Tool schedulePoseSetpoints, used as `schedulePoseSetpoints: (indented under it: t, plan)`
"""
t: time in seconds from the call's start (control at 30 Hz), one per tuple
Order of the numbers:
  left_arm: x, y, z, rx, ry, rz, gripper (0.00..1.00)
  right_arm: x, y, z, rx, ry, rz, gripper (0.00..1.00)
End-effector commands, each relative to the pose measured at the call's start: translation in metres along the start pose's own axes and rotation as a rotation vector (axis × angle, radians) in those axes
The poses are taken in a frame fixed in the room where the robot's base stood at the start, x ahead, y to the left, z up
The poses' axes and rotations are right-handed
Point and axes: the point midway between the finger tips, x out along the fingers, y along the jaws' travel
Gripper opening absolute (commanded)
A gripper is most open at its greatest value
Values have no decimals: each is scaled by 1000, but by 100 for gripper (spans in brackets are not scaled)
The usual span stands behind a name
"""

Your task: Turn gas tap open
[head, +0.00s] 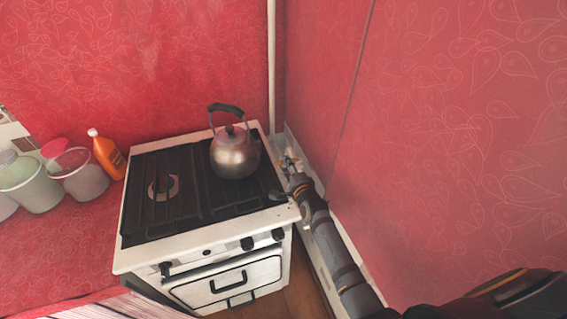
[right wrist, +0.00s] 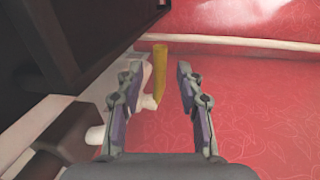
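The gas tap shows in the right wrist view as a yellow handle (right wrist: 160,72) on a white pipe fitting (right wrist: 145,85). My right gripper (right wrist: 158,84) is open, with the handle in the gap between its fingertips, closer to the left finger. Whether either finger touches the handle I cannot tell. In the head view my right gripper (head: 291,170) reaches into the narrow space between the stove (head: 188,259) and the right wall, where the tap is small and partly hidden. My left gripper is not in view.
A metal kettle (head: 235,158) stands on the stove's back right. The stove's side is close to my right gripper. The red wall (head: 440,130) bounds the gap on the right. An orange bottle (head: 108,155) and several containers stand on the left counter.

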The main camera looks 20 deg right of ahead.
Motion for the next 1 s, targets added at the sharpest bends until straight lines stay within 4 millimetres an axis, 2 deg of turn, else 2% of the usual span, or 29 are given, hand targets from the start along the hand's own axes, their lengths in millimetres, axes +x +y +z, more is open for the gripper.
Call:
schedulePoseSetpoints:
  t: [0.1,0.2,0.53,0.8,1.0]
  plan:
    - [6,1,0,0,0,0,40,21,1,0,0,0,0,37]
    - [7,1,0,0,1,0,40,31,1,0,-1,0,1,37]
    - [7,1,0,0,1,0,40,36,0,0,-1,0,1,37]
    - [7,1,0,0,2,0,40,36,0,0,-1,0,1,2]
    - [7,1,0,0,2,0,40,36,1,0,-1,0,2,0]
